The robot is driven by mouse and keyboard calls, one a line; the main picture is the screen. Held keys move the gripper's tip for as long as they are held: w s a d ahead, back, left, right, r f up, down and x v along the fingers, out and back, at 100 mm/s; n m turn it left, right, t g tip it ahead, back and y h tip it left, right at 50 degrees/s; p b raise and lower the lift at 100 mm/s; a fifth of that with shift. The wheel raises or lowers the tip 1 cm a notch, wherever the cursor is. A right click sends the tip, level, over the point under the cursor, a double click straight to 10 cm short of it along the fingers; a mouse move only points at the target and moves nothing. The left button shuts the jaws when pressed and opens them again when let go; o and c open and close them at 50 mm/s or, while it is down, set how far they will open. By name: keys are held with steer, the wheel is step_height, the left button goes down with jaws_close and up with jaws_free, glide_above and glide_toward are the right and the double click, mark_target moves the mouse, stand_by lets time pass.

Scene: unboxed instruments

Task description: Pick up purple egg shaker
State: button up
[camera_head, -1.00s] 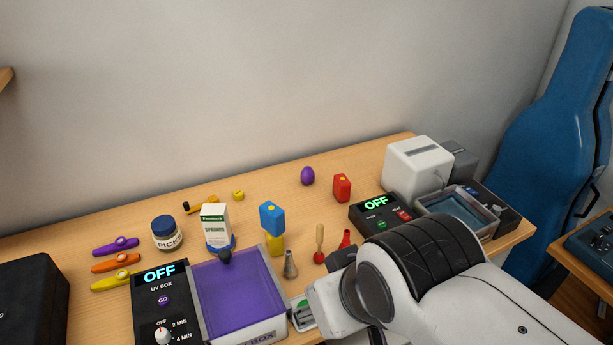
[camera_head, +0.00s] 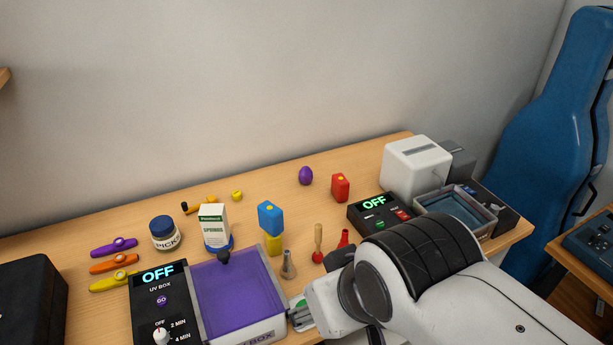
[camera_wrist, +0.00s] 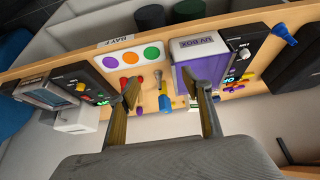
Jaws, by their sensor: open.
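The purple egg shaker (camera_head: 306,176) stands on the back part of the wooden table in the head view, left of a red block. My gripper (camera_wrist: 164,90) is open and empty, with its two fingers spread wide in the wrist view. In the head view it is at the table's front, right of the UV box, well apart from the egg shaker. My arm hides part of the front right of the table there.
Between my gripper and the egg shaker stand a grey cone (camera_head: 288,265), a maraca-like red-and-wood piece (camera_head: 318,245) and a blue block on a yellow one (camera_head: 270,218). The red block (camera_head: 340,187) is close on the shaker's right.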

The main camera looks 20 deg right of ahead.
steer(key=shift+w, duration=0.1)
steer(key=w+d+r+t, duration=0.1)
steer(key=w+d+t, duration=0.15)
steer(key=w, duration=0.95)
steer(key=w+d+r+t+h, duration=0.1)
steer(key=w+d+t, duration=0.15)
steer(key=w, duration=1.05)
steer(key=w+d+r+t, duration=0.15)
steer(key=w+d, duration=0.25)
steer(key=w, duration=0.8)
steer(key=m+h, duration=0.1)
steer(key=m, duration=0.1)
glide_toward(308, 178)
steer(key=x, duration=0.2)
steer(key=shift+w+a+f, duration=0.1)
steer(key=shift+w+f, duration=0.05)
steer(key=shift+w, duration=0.25)
steer(key=shift+x, duration=1.3)
steer(key=shift+w, duration=0.1)
